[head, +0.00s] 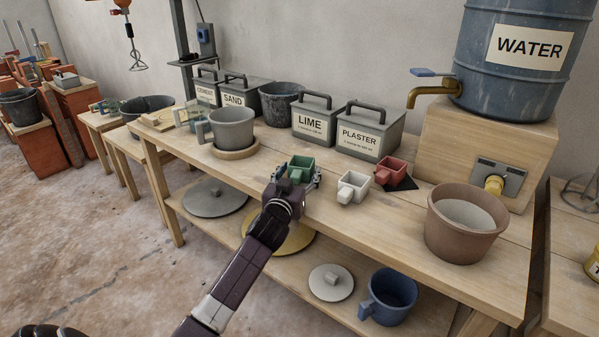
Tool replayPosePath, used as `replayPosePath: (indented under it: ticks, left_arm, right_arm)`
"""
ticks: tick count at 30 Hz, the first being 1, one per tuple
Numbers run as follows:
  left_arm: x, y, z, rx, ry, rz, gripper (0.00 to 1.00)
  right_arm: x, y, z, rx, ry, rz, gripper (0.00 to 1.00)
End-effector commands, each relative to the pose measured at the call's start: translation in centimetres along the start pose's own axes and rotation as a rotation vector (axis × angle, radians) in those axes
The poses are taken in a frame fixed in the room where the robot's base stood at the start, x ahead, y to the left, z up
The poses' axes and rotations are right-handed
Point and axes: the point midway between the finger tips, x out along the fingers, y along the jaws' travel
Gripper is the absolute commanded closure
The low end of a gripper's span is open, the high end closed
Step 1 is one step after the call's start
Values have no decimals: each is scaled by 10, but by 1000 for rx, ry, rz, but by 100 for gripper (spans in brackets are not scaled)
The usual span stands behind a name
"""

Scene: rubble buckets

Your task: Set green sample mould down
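The green sample mould (301,164) is a small open box over the middle of the workbench, with its opening facing up. My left gripper (297,178) is at its near side and looks shut on its handle; the gripper's dark body covers most of the handle and the fingertips. The mould looks level. I cannot tell whether its underside touches the bench top. My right gripper is not in view.
Behind stand the lime box (313,123) and plaster box (366,138). A grey bucket (232,128) on a round wooden board is to the left. A brown bucket (467,225) and the water barrel (513,75) are to the right. Bare bench lies between the moulds and the brown bucket.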

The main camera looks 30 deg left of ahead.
Motion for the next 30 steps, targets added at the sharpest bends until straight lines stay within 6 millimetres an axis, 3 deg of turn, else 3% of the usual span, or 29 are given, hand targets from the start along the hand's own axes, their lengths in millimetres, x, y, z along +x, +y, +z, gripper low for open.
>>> replayPosePath:
  ticks: [11,17,24,30]
  left_arm:
    - [0,0,-4,1,1,0,35]
    - [-33,0,-3,0,-1,1,35]
    - [-84,1,-2,-2,-2,2,35]
    - [-112,0,-2,0,-1,1,35]
  right_arm:
    - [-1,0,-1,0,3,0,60]
    - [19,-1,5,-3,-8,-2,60]
    - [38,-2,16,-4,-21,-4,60]
    - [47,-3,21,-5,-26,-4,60]
